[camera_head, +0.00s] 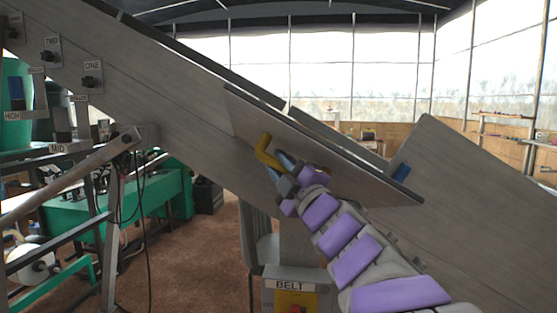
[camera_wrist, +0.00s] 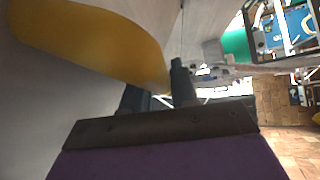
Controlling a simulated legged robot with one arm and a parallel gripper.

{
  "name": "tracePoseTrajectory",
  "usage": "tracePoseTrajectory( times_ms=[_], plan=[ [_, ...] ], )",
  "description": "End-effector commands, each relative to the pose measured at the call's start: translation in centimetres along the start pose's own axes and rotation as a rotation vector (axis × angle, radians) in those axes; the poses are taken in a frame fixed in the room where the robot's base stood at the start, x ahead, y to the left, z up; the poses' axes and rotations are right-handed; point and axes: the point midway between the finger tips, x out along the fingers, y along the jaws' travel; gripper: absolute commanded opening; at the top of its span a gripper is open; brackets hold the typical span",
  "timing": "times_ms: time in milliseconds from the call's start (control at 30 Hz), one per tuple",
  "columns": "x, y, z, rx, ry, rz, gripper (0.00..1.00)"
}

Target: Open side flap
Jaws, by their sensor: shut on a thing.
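The side flap (camera_head: 320,146) is a long grey panel on the side of the sloping grey conveyor. It looks set at an angle to the conveyor wall, with its lower edge standing out; how wide the gap is, I cannot tell. A bent yellow handle (camera_head: 266,146) sits on the flap's left part. My gripper (camera_head: 279,163) is at this handle and shut on it. In the wrist view the yellow handle (camera_wrist: 95,40) fills the upper left, close to the dark fingers of my gripper (camera_wrist: 158,92). The exact contact is partly hidden.
The conveyor wall (camera_head: 185,110) runs from upper left to lower right. Labelled switches (camera_head: 91,77) are at the left. A grey chair (camera_head: 262,240) and a BELT control box (camera_head: 296,294) stand below the flap. A green machine (camera_head: 130,210) is at the left.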

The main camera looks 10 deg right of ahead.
Motion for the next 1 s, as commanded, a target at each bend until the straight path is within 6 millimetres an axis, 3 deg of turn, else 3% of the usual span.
tracePoseTrajectory(
  times_ms=[567,600,800,1000],
  plan=[
    [-0.17,-0.58,0.27,0.0,0.0,-0.001,0.0],
    [-0.17,-0.58,0.27,0.0,0.0,-0.001,0.28],
    [-0.18,-0.54,0.27,0.0,0.0,-0.001,0.48],
    [-0.22,-0.5,0.25,0.0,0.0,0.0,0.48]
  ],
)
